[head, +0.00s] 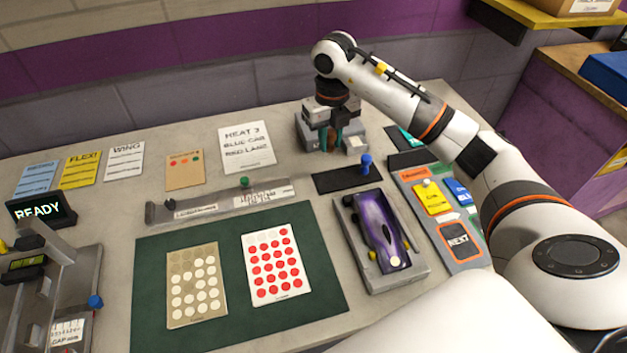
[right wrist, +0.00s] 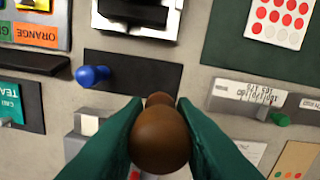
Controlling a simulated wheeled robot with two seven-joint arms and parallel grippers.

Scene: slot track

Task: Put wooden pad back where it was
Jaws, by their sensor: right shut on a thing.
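My right gripper (head: 331,138) reaches down at the back of the table, over a grey block-like holder (head: 308,140). In the right wrist view its two green fingers (right wrist: 157,135) are shut on a brown, rounded wooden piece (right wrist: 158,142), which I take to be the wooden pad's knob or handle. A smaller brown part (right wrist: 159,99) shows just beyond it. The underside of the wooden piece is hidden, and I cannot tell whether it touches the holder. My left gripper is in neither view.
A black plate with a blue knob (head: 366,164) lies just in front of the holder. A purple car (head: 380,228) sits in a grey tray (head: 418,272). A long grey rail (head: 222,204) and a green mat (head: 225,285) with dotted cards lie left.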

